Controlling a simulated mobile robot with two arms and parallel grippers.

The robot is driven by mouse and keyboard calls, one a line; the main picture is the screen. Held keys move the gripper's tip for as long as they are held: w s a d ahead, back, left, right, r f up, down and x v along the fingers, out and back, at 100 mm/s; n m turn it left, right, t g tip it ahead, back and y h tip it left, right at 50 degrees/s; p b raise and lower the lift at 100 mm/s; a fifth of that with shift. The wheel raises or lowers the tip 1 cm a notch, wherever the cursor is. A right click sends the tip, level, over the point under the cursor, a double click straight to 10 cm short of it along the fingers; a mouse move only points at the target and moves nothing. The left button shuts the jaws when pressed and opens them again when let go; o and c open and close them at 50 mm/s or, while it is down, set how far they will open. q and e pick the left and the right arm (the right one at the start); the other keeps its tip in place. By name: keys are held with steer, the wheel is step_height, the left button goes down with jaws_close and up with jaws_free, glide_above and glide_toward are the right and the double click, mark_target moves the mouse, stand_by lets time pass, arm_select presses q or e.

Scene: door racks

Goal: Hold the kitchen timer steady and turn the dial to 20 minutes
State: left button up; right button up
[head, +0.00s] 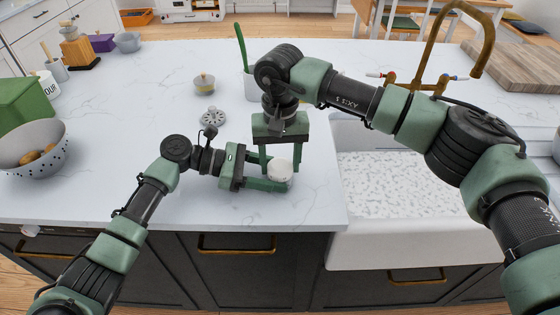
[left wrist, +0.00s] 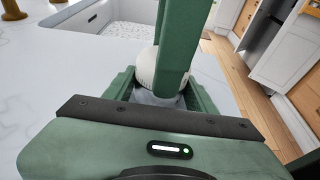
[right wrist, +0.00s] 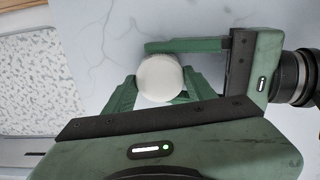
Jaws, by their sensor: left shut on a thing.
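The kitchen timer (head: 280,171) is a small round thing with a white domed top and a greyish lower part, standing on the counter near its front edge. My left gripper (head: 277,180) comes in low from the left and is shut on the timer's lower part. My right gripper (head: 282,165) points down from above, its fingers open on either side of the white top. In the right wrist view the white top (right wrist: 160,78) sits between those fingertips, with very little gap. The left wrist view shows the grey base (left wrist: 157,98) between my left fingers. No dial marks are readable.
A white sink (head: 400,250) with a brass tap (head: 432,45) lies to the right. A grey colander (head: 35,145), a small lidded pot (head: 204,83) and a grey round slotted object (head: 213,117) stand to the left and behind. The counter's front left is clear.

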mark_target(280, 164)
steer(key=m, duration=0.5)
stand_by(0.3)
steer(key=o, duration=1.4)
step_height(280, 164, up, 12)
steer(key=shift+r, duration=0.1)
